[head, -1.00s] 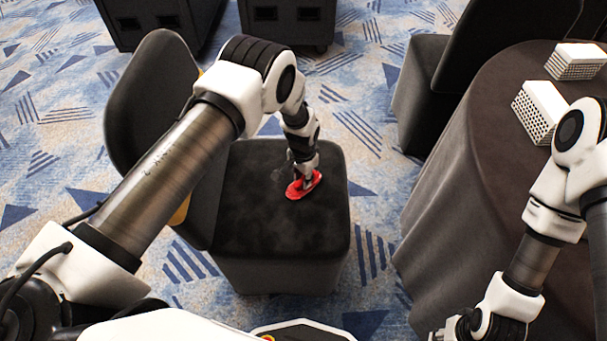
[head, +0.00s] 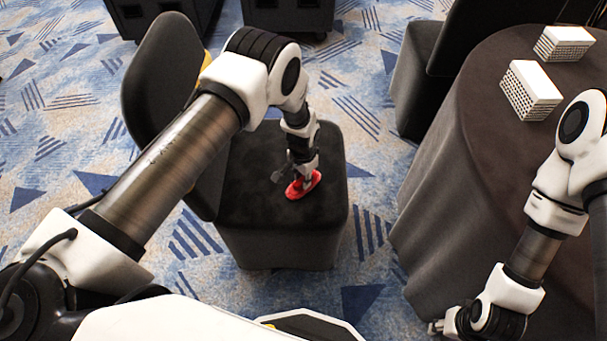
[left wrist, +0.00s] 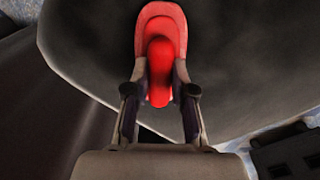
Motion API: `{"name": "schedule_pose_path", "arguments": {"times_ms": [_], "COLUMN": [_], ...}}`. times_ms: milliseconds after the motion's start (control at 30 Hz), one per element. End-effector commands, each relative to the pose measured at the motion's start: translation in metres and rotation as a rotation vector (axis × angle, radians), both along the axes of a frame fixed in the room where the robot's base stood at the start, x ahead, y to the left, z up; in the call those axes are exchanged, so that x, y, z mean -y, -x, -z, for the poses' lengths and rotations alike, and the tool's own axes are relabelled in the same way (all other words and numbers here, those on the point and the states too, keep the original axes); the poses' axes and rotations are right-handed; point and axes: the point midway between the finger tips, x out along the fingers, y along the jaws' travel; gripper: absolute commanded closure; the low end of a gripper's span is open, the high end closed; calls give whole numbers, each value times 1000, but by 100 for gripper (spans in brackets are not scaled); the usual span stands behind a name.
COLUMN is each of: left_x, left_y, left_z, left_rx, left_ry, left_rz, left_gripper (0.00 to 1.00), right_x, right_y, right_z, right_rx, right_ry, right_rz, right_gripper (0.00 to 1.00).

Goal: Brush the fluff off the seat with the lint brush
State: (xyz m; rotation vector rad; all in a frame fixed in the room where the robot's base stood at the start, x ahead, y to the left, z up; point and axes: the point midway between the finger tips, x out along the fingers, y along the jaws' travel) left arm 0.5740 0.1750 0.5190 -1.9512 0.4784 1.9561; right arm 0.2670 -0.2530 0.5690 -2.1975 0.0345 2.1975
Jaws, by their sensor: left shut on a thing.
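The red lint brush (head: 303,184) is on or just above the dark seat (head: 265,205) of the chair, right of its middle. My left gripper (head: 305,172) is shut on the brush's handle from above. In the left wrist view the brush (left wrist: 161,50) shows its rounded red head and handle between the fingers (left wrist: 160,80), over the dark seat (left wrist: 240,60). No distinct fluff can be made out on the seat now; the arm hides part of it. My right gripper (head: 437,327) is low at the right, small and partly hidden, away from the chair.
The chair's backrest (head: 160,75) stands left of the seat, partly behind my left arm. A round table with a dark cloth (head: 450,170) is at the right, bearing two white perforated boxes (head: 530,90) (head: 563,43). Another dark chair (head: 415,90) stands behind it. Patterned carpet is open around.

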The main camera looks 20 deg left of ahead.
Motion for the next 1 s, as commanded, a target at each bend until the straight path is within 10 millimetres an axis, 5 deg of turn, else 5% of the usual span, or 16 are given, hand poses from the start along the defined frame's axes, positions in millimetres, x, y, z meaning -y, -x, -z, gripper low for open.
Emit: {"name": "schedule_pose_path", "arguments": {"times_ms": [67,600,1000], "left_x": [-1,-6,-8], "left_y": [-2,-1,0], "left_z": [-24,-71,-80], "left_rx": [6,5,4], "left_ry": [0,1,0], "left_rz": [-1,-12,-14], "left_gripper": [100,100,100], "right_x": [0,0,0], "right_y": [-1,-1,-1], "right_z": [-12,-50,-56], "right_rx": [2,2,2], "right_ry": [0,0,0], "right_rz": [0,0,0], "right_gripper": [60,60,60]}}
